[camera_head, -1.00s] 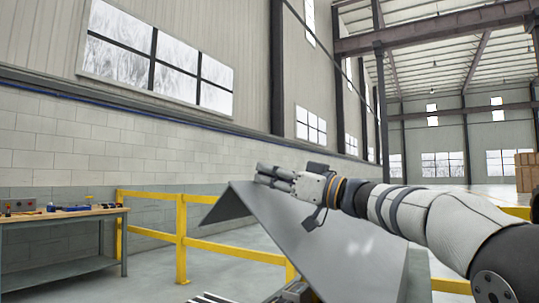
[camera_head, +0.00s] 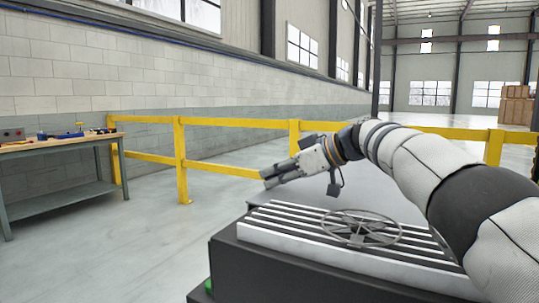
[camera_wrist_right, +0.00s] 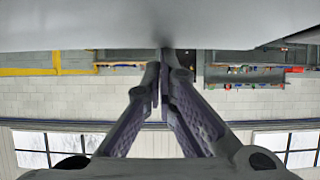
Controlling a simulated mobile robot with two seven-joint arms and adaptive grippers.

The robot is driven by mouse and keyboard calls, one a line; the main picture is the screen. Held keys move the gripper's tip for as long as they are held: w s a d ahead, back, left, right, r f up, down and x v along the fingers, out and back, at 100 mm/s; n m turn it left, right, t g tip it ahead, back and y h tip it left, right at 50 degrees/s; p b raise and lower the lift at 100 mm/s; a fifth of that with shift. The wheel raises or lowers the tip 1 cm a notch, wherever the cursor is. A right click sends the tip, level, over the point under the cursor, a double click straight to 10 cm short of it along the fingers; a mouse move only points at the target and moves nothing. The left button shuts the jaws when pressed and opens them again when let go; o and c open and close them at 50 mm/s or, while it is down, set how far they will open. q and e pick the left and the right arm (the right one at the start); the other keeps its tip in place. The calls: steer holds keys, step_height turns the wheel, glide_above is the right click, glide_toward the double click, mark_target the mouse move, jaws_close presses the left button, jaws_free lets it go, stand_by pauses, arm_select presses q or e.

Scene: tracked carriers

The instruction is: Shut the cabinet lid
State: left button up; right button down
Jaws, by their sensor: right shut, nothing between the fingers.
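The cabinet (camera_head: 222,252) is dark, with white slats on top, at the bottom of the head view. The grey lid (camera_head: 300,192) shows as a low strip behind the slats, partly hidden by my right arm; its exact angle is hard to tell. My right gripper (camera_head: 266,179) is shut and empty, pointing left just above the lid. In the right wrist view, a broad grey lid surface (camera_wrist_right: 80,25) fills the top of the upside-down picture, and the fingertips (camera_wrist_right: 165,62) are at or very near its edge; contact is unclear. My left gripper is out of view.
A round spoked wheel (camera_head: 360,228) lies on the slats. A yellow railing (camera_head: 225,165) runs behind the cabinet. A workbench (camera_head: 62,150) with tools stands at the left against the wall. The floor between bench and cabinet is clear.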

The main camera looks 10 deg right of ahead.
mark_target(272, 190)
steer(key=shift+a+f+g+h, duration=0.15)
steer(key=shift+f+g+h, duration=0.2)
steer(key=shift+f, duration=1.05)
steer(key=shift+f, duration=0.15)
